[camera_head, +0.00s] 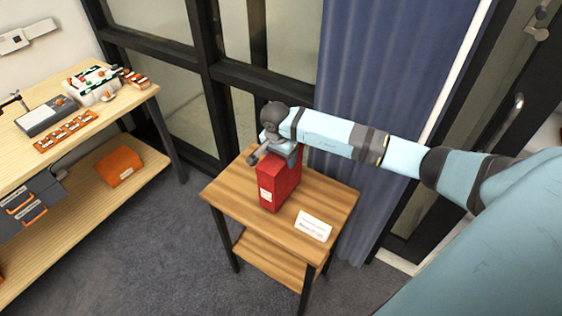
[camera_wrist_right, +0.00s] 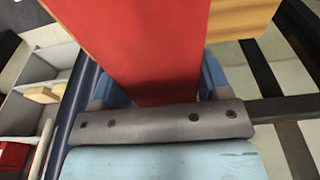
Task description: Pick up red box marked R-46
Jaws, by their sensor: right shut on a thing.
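The red box (camera_head: 278,182) stands upright on a small wooden side table (camera_head: 235,203), with a pale label low on its front; the label's writing is too small to read. My right gripper (camera_head: 290,155) is at the top back of the box and shut on it. In the right wrist view the red box (camera_wrist_right: 158,50) fills the space between the blue fingers of the right gripper (camera_wrist_right: 158,92). Whether the box touches the tabletop or is slightly raised cannot be told. My left gripper is not in view.
A white card (camera_head: 313,227) lies on the side table, right of the box. A wooden workbench (camera_head: 20,150) at the left holds tools and parts, with an orange box (camera_head: 118,166) on its lower shelf. A blue curtain (camera_head: 375,75) and dark-framed glass stand behind.

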